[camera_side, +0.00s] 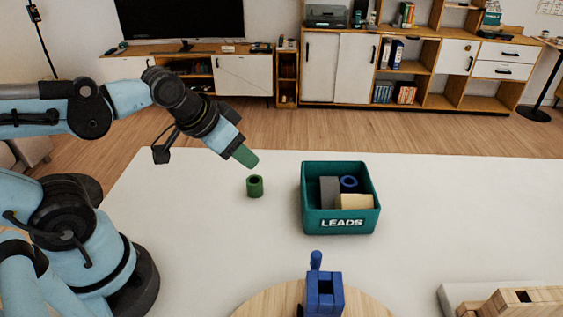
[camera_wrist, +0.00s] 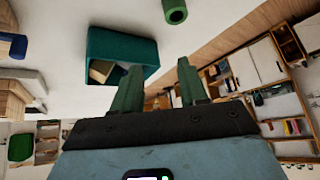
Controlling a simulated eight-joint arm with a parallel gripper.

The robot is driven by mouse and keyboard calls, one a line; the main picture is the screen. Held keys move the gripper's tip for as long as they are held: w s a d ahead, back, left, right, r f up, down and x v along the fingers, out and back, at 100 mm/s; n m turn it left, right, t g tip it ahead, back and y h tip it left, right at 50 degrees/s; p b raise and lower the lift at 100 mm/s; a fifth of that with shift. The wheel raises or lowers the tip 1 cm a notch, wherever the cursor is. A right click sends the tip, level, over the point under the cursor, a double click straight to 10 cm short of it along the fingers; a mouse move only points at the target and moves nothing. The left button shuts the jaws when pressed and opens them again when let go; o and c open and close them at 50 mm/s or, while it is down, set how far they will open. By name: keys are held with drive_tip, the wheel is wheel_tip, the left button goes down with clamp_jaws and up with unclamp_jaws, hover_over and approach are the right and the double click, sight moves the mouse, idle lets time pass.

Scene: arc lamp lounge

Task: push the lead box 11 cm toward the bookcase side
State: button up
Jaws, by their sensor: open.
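The lead box (camera_side: 341,223) is a teal open-topped bin marked LEADS, upright on the white table. It holds a grey block (camera_side: 329,191), a blue ring (camera_side: 349,183) and a pale yellow block (camera_side: 354,201). My gripper (camera_side: 246,157) is above the table, left of the box and apart from it, pointing down and right. In the wrist view the box (camera_wrist: 112,37) appears beyond my gripper's two green fingers (camera_wrist: 160,82), which stand apart with nothing between them. The left finger overlaps part of the box in that view.
A green cylinder (camera_side: 255,187) stands on the table (camera_side: 454,208) between my gripper and the box, below the fingertips. A blue holder (camera_side: 323,295) stands on a round wooden board in front. Wooden blocks (camera_side: 522,302) are front right. The bookcase (camera_side: 418,72) is behind the table. Table right of the box is clear.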

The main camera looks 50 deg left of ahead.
drive_tip(key=shift+w+d+m, duration=0.35)
drive_tip(key=shift+d+m, duration=0.05)
drive_tip(key=shift+m, duration=0.6)
drive_tip(key=shift+c, duration=1.2)
drive_tip(key=w+d+m, duration=0.1)
drive_tip(key=m, duration=0.2)
drive_tip(key=w+d+m+g+y, duration=0.1)
drive_tip(key=d+m, duration=0.1)
drive_tip(key=m, duration=0.2)
drive_tip(key=w+d+m+y, duration=0.1)
drive_tip(key=m, duration=0.3)
drive_tip(key=shift+w+d+g, duration=0.2)
drive_tip(key=shift+w+g, duration=0.1)
drive_tip(key=shift+g, duration=0.1)
clamp_jaws()
drive_tip(key=m+t+y, duration=0.1)
drive_tip(key=m+y, duration=0.3)
drive_tip(key=m, duration=0.9)
approach(313, 165)
drive_tip(key=s+d+r, duration=0.3)
drive_tip(key=s+d, duration=0.2)
drive_tip(key=x, duration=1)
drive_tip(key=shift+w+a+f, duration=0.1)
drive_tip(key=shift+w+f, duration=0.15)
drive_tip(key=shift+w+a+r, duration=0.1)
drive_tip(key=shift+w+a, duration=0.7)
drive_tip(key=shift+a, duration=0.1)
drive_tip(key=shift+w+a, duration=0.4)
drive_tip(key=shift+w, duration=0.05)
